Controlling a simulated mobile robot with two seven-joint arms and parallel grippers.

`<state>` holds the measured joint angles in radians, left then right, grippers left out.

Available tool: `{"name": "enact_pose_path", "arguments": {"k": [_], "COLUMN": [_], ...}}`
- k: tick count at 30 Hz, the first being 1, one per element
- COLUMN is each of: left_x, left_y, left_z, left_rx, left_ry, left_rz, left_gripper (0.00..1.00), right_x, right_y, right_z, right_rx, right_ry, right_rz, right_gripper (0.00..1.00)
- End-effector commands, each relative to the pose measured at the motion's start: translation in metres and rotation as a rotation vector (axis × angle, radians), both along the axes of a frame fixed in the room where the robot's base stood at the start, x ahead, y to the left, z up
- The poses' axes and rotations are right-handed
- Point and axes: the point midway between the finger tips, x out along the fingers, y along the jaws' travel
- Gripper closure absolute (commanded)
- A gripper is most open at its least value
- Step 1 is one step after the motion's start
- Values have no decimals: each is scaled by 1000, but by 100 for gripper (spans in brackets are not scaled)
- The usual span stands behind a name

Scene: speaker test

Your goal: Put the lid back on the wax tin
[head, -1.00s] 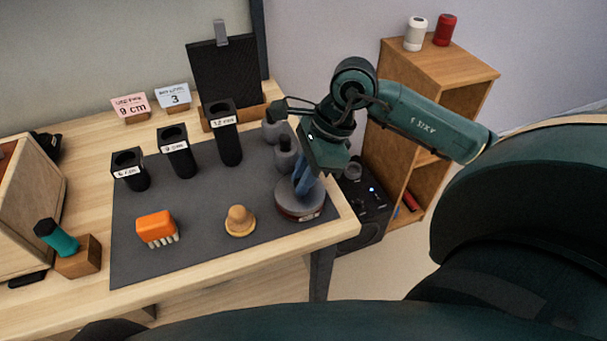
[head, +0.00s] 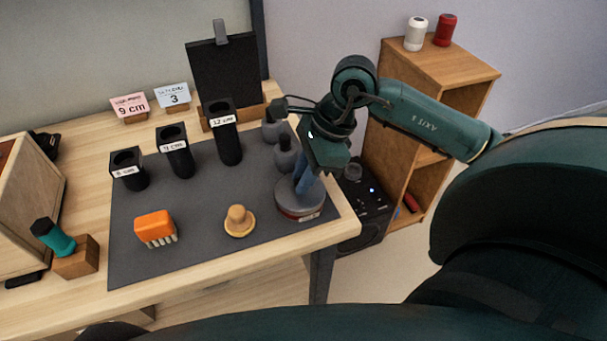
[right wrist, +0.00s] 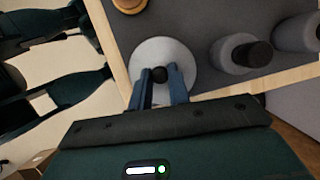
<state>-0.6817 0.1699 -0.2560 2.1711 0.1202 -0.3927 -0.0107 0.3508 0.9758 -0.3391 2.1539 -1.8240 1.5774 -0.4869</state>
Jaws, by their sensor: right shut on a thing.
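The wax tin (head: 301,214) stands on the right front part of the dark mat, with a reddish-brown side and a pale label. Its round grey lid (head: 290,193) lies over its top, level as far as I can see; I cannot tell whether it is fully seated. My right gripper (head: 304,187) comes down from above. In the right wrist view, its blue fingers (right wrist: 160,78) are shut on the black knob at the middle of the grey lid (right wrist: 148,52). The lid hides the tin from above there. My left gripper does not show.
A wooden applicator (head: 239,221) and an orange brush (head: 155,228) lie left of the tin on the mat (head: 190,260). Grey bottles (head: 285,155) stand close behind it. Black tubes (head: 175,152) stand further left. The table edge is close at the right.

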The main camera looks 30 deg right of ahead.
Motion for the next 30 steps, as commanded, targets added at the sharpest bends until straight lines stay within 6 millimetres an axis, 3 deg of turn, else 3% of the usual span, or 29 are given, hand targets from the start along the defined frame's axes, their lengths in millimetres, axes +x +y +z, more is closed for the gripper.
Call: {"name": "enact_pose_path", "arguments": {"k": [8,9,18,23,30], "left_x": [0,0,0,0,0], "left_y": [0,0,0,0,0], "left_z": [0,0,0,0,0], "left_rx": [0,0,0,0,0], "left_ry": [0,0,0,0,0], "left_rz": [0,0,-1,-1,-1], "left_gripper": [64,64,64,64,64], "right_x": [0,0,0,0,0], "right_y": [0,0,0,0,0], "right_z": [0,0,0,0,0], "right_rx": [0,0,0,0,0], "right_ry": [0,0,1,1,1], "right_rz": [0,0,0,-1,-1], "right_gripper": [100,81,57,56,37]}}
